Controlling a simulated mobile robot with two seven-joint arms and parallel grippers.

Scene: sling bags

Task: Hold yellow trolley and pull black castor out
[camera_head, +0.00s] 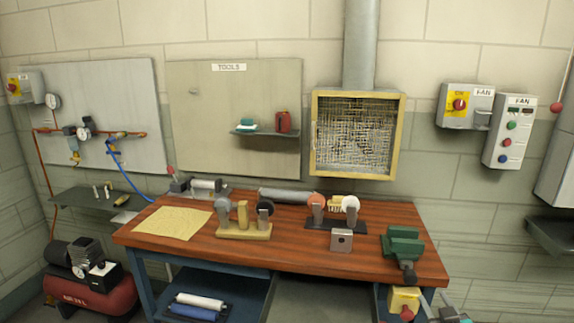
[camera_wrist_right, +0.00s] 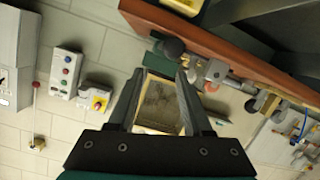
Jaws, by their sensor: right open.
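A yellow trolley (camera_head: 244,232) stands on the brown workbench in the head view, left of its middle. It has a flat yellow base and a yellow upright post. The black castor (camera_head: 265,210) is at the trolley's right end, and a grey castor (camera_head: 223,206) is at its left end. My right gripper (camera_head: 449,312) is partly cut off at the bottom right of the head view, beyond the bench's front right corner and far from the trolley. In the right wrist view, its fingers (camera_wrist_right: 162,76) are apart with nothing held. My left gripper is not in view.
The workbench (camera_head: 300,257) has clear room along its front left. A dark stand (camera_head: 322,224) with red and white wheels, a small metal block (camera_head: 341,240) and a green vise (camera_head: 403,246) lie right of the trolley. A yellow box with a red knob (camera_head: 404,300) is near my right gripper.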

